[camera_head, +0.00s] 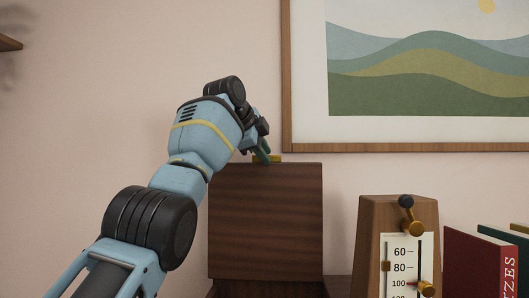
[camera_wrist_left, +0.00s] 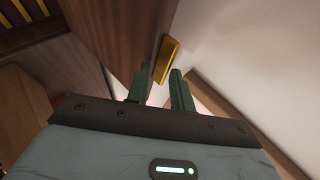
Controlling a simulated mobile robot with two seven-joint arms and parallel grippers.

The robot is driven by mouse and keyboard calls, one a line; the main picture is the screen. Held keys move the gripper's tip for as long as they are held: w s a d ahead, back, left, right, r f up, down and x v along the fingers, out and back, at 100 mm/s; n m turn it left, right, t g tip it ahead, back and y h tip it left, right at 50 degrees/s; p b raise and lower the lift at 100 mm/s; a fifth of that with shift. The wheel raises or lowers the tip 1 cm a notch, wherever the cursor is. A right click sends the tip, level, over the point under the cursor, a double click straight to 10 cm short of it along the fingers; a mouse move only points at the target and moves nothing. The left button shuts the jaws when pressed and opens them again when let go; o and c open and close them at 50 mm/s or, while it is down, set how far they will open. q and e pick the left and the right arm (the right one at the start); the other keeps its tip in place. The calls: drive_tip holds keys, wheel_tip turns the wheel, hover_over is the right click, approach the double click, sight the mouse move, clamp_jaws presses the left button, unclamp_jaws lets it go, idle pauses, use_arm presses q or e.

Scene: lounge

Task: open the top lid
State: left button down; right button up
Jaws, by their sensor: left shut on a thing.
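The lid (camera_head: 265,220) is a dark brown wooden panel in the middle of the head view. It stands about upright above a dark wooden box, of which only a sliver shows at the bottom edge. A brass tab (camera_head: 272,158) sits on the lid's top edge. My left gripper (camera_head: 262,153) is at this tab, its green fingers closed on it. In the left wrist view the lid is the brown panel (camera_wrist_left: 128,35), and the brass tab (camera_wrist_left: 170,60) lies at the tips of the left fingers (camera_wrist_left: 162,90). My right gripper is not in view.
A wooden metronome (camera_head: 368,235) with a white scale stands right of the lid. A red book (camera_head: 473,265) and other books stand farther right. A framed landscape picture (camera_head: 420,147) hangs on the wall behind.

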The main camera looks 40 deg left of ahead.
use_arm(q)
drive_tip(key=shift+w+f, duration=0.2)
drive_tip(key=shift+f, duration=0.25)
drive_tip(key=c, duration=1.6)
unclamp_jaws()
drive_tip(key=shift+a, duration=0.1)
drive_tip(key=shift+o, duration=0.2)
drive_tip(key=shift+r, duration=0.15)
drive_tip(key=v, duration=0.7)
drive_tip(key=shift+s+r, duration=0.25)
